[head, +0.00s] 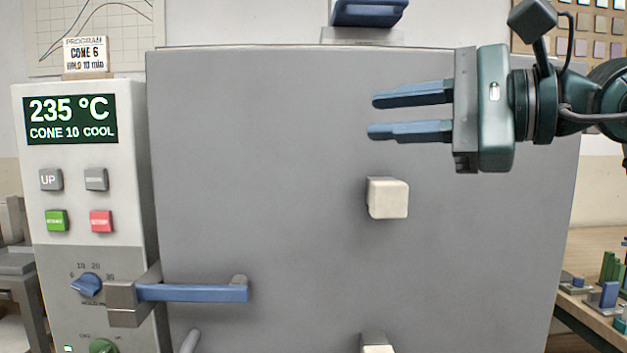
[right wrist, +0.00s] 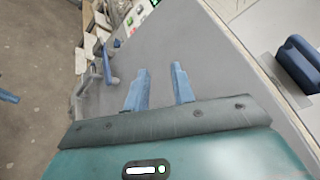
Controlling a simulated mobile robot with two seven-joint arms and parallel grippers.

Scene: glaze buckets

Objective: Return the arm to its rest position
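My right gripper (head: 372,116) comes in from the right in the head view, in front of the upper part of the large grey kiln door (head: 270,170). Its two blue fingers point left with a gap between them, and nothing is held. In the right wrist view the same fingers (right wrist: 160,82) are apart and empty over the grey door. A pale knob (head: 388,198) on the door is just below the fingers, apart from them in the picture. My left gripper does not show in the head view.
A control panel (head: 85,215) reading 235 °C and CONE 10 COOL stands left of the door. A blue latch handle (head: 192,293) lies across the door's lower left edge. A wooden bench (head: 595,245) with small coloured pieces is at the right. A blue object (head: 368,12) sits above the door.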

